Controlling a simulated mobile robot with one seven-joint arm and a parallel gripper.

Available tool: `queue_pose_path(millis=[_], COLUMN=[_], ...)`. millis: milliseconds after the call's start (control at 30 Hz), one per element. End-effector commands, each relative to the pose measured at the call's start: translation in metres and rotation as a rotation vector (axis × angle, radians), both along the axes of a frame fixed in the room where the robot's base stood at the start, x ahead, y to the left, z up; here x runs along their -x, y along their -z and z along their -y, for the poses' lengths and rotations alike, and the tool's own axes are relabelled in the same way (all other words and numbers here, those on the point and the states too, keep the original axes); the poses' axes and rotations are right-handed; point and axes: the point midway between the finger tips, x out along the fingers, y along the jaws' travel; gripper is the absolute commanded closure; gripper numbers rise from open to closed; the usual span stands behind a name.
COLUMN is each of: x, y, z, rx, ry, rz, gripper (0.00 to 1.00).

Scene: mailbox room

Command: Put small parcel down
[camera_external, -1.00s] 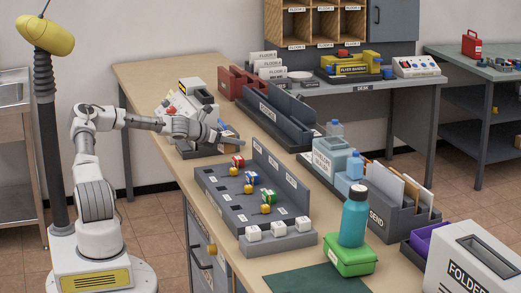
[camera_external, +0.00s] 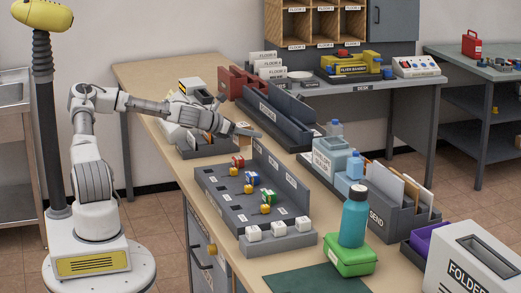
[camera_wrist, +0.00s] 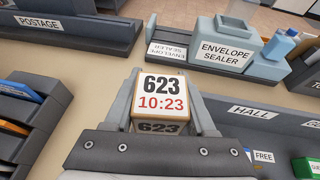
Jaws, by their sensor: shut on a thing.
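In the external view my gripper (camera_external: 248,131) is over the long wooden table (camera_external: 140,75), near the back end of the grey slotted rack.
A dark POSTAGE tray (camera_wrist: 75,28) lies ahead left and an ENVELOPE SEALER (camera_wrist: 222,50) ahead right. The HALL rack (camera_wrist: 265,118) with blocks is close on the right, a dark slotted holder (camera_wrist: 25,115) on the left. A teal bottle (camera_external: 354,218) stands farther along the table.

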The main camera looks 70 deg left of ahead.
Motion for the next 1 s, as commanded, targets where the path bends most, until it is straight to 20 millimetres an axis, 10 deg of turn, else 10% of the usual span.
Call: queue_pose_path(millis=[700,1000], x=[-0.012,-0.015], y=[0.007,0.012], z=[0.248,0.323], rx=[0.003,0.003], ry=[-0.018,0.125], rz=[0.000,0.000], gripper=[1.00,1.00])
